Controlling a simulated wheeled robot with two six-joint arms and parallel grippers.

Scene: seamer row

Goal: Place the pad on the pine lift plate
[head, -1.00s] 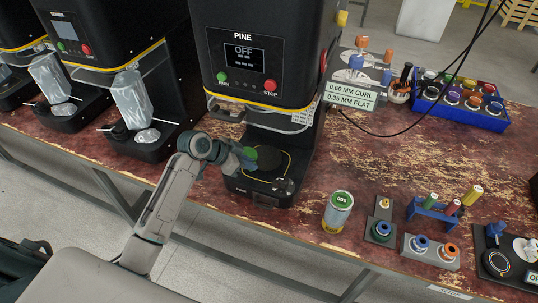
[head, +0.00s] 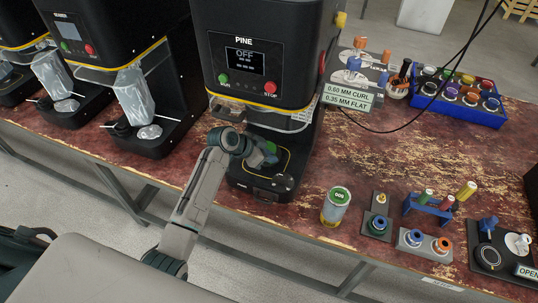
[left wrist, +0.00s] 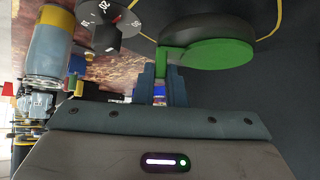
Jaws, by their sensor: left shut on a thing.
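The PINE machine (head: 268,45) stands at the centre of the head view, its screen reading OFF. Its dark round lift plate (head: 268,165) sits low in the front bay, inside a yellow outline, partly hidden by my left arm. My left gripper (head: 258,157) reaches into the bay from the left. In the left wrist view its fingers (left wrist: 161,85) are shut on the tab of the green round pad (left wrist: 218,52). The pad overlaps a dark disc (left wrist: 207,30); I cannot tell whether they touch. In the head view only a bit of the pad (head: 270,148) shows. My right gripper is not in view.
A dial (left wrist: 100,25) is on the machine's base close to my gripper. A can (head: 336,207) with a green lid stands right of the base. Tool holders (head: 425,245) and a blue tray (head: 459,108) are farther right.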

